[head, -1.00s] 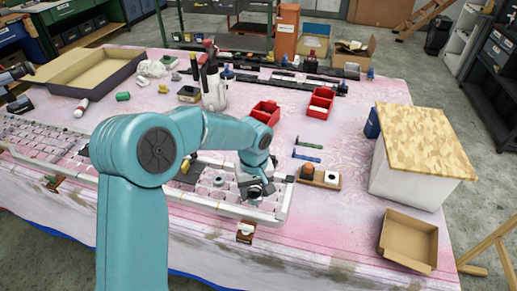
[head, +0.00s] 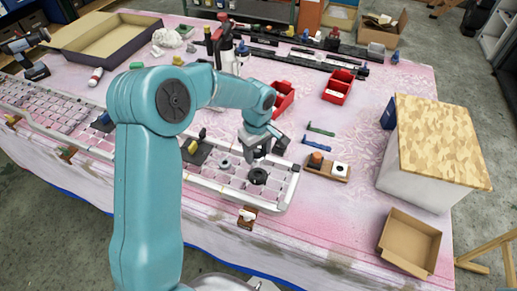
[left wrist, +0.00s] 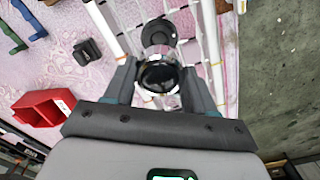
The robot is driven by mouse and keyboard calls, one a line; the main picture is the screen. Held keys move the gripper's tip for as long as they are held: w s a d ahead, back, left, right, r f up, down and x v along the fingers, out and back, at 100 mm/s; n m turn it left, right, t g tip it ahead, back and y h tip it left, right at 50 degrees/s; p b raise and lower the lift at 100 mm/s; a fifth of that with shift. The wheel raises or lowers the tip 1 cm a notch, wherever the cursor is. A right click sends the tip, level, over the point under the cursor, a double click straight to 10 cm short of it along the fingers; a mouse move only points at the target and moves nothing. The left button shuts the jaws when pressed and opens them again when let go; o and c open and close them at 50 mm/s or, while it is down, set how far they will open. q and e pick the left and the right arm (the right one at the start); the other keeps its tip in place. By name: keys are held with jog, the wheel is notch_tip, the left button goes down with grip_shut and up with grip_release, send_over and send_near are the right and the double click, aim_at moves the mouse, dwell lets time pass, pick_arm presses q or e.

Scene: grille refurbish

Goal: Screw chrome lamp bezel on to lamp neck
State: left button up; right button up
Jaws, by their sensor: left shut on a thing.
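My left gripper (head: 258,153) hangs above the right part of the long pale grille (head: 225,188). In the left wrist view it (left wrist: 162,85) is shut on a round chrome-rimmed piece with a dark face, the chrome bezel (left wrist: 160,76). A black round lamp part (head: 258,176), which I take for the lamp neck, sits on the grille just below and in front of the gripper. It also shows in the left wrist view (left wrist: 158,32), apart from the bezel in the picture. In the head view the bezel is mostly hidden by the gripper. My right gripper is not in view.
Red bins (head: 339,86) stand behind. A wood-topped white box (head: 435,190) and an open carton (head: 409,241) are at the right.

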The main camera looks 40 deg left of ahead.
aim_at(258, 163)
pick_arm(q)
jog(key=shift+w+d+f+b, duration=0.1)
jog(key=shift+d+f+b, duration=0.1)
jog(key=shift+b, duration=0.15)
notch_tip(258, 163, down, 5)
jog(key=b, duration=0.4)
jog(key=shift+a+f+b, duration=0.1)
jog(key=shift+f+b, duration=0.15)
jog(key=shift+b, duration=0.2)
jog(key=shift+b, duration=0.6)
dwell(1.0)
jog(key=shift+f, duration=0.15)
jog(key=shift+f+b, duration=0.35)
jog(key=shift+b, duration=0.1)
